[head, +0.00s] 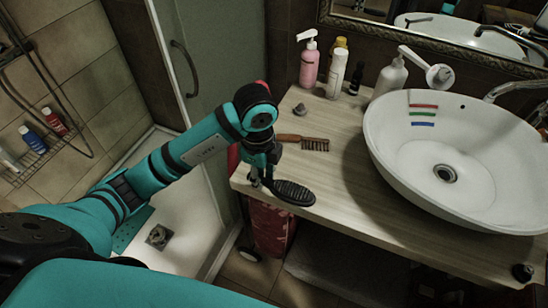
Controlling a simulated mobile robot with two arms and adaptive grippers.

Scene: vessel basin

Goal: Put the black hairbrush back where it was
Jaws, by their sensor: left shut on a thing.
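The black hairbrush (293,192) is near the front left edge of the wooden counter (345,205). Its oval head points right. My left gripper (258,176) comes down from above at the counter's left corner and is shut on the hairbrush at its left end. The fingers hide part of the handle. I cannot tell whether the brush head touches the counter. My right gripper is not in view.
A wooden-handled brush (305,142) lies just behind. Pink bottle (309,62), white bottle (337,75) and white dispenser (391,78) stand at the back. A white basin (460,140) holding coloured strips fills the right.

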